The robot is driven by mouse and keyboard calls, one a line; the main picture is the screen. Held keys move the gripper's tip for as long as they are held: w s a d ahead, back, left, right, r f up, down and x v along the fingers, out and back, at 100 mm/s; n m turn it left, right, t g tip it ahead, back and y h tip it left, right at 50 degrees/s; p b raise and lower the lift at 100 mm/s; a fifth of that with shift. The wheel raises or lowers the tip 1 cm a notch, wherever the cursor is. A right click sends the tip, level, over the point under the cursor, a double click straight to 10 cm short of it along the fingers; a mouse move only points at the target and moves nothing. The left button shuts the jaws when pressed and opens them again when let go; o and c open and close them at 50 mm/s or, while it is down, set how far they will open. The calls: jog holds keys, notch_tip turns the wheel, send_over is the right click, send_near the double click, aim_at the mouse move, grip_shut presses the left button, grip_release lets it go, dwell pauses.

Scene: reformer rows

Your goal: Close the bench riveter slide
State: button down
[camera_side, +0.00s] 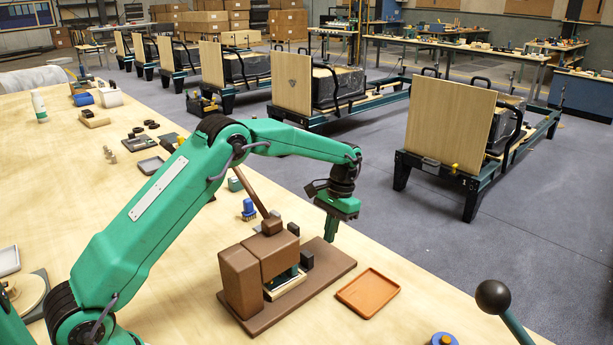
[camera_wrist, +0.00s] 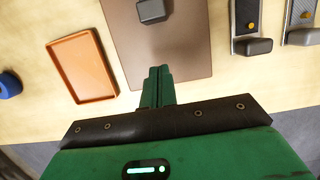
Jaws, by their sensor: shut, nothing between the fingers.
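The bench riveter is a brown blocky body (camera_side: 262,262) with a lever, standing on a flat brown base plate (camera_side: 334,266). Its slide (camera_side: 287,284), a pale low piece, sticks out from the body, with a dark upright tab (camera_side: 307,257) at its outer end. In the wrist view a dark block, which looks like this tab (camera_wrist: 152,10), is at the top edge, over the base plate (camera_wrist: 185,50). My gripper (camera_side: 331,230) points down near the plate's far end, beyond the tab and apart from it. Its fingers (camera_wrist: 158,88) are together and empty. The rest of the slide is hidden in the wrist view.
An orange tray (camera_side: 368,293) lies beside the base plate, and also shows in the wrist view (camera_wrist: 83,67). A blue-handled brush-like item (camera_side: 249,209) stands behind the riveter. A black ball-topped lever (camera_side: 493,297) rises at the front right. The table edge is close beyond my gripper.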

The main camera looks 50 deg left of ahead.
jog(key=v, duration=0.8)
jog(key=s+r+t, duration=0.4)
jog(key=s+r, duration=1.1)
jog(key=s, duration=0.1)
jog(key=s+f+t, duration=0.2)
jog(key=s, duration=0.7)
jog(key=s+d+f+t, duration=0.1)
jog(key=s+f+t, duration=0.1)
jog(key=s, duration=0.7)
jog(key=shift+s+d, duration=0.25)
